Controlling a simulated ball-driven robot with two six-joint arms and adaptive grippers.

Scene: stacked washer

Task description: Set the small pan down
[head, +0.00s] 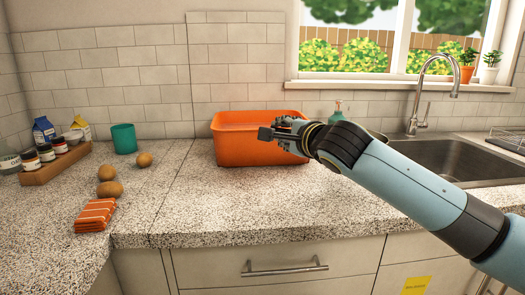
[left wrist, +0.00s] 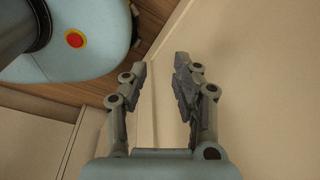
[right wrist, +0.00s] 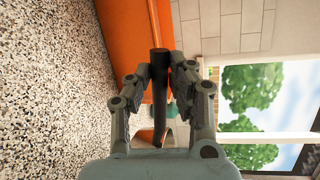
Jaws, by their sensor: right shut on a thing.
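My right gripper (head: 292,132) is shut on the dark handle of the small pan, in front of the orange tub and above the counter. In the right wrist view the handle (right wrist: 160,75) runs between the two fingers of the right gripper (right wrist: 160,80). The pan's body is mostly hidden behind my gripper and arm. My left gripper (left wrist: 160,70) shows only in its wrist view, open and empty, near a pale cabinet front.
The orange tub (head: 240,150) stands at the back by the tiled wall. The sink (head: 460,158) is right. The front middle counter (head: 250,205) is clear.

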